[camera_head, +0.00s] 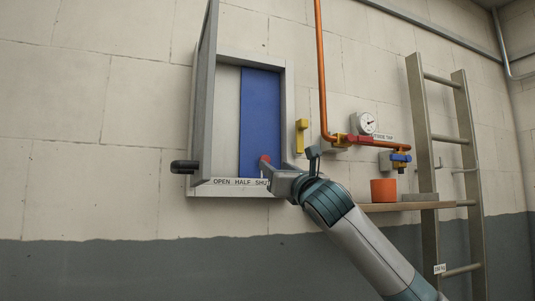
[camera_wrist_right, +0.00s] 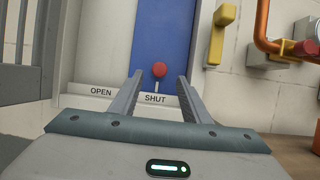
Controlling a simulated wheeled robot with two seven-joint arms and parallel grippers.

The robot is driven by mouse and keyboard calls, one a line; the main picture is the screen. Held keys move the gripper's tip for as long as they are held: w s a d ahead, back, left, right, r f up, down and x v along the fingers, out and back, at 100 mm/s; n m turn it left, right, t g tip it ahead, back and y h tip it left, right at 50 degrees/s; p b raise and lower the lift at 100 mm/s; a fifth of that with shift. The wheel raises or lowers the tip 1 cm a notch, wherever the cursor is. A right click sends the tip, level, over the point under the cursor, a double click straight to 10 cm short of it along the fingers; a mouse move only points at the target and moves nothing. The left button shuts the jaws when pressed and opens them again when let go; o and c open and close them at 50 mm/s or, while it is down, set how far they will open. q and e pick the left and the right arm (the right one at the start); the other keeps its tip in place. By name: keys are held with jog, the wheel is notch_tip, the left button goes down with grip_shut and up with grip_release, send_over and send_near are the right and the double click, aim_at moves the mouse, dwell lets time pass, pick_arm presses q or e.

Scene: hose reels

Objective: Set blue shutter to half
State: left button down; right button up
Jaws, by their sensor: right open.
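The blue shutter (camera_head: 260,110) is a tall panel in a grey-framed wall box and covers the right part of the opening; the left part shows a pale grey surface. Its red knob (camera_wrist_right: 159,70) stands on a thin stem low on the panel, above the word SHUT on the label strip (camera_head: 226,182). HALF is readable in the head view but hidden in the wrist view. My right gripper (camera_wrist_right: 160,80) is open, its fingers to either side of the knob in the picture; I cannot tell whether they reach around it. My left gripper is not in view.
The box's grey door (camera_head: 207,80) stands open on the left with a black handle (camera_head: 184,166). To the right are a yellow bracket (camera_head: 301,137), an orange pipe (camera_head: 321,70), a gauge (camera_head: 366,123), an orange pot (camera_head: 383,190) on a shelf and a ladder (camera_head: 420,120).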

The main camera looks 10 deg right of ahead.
aim_at(266, 160)
jog(key=p+x, duration=0.3)
jog(key=x, duration=0.4)
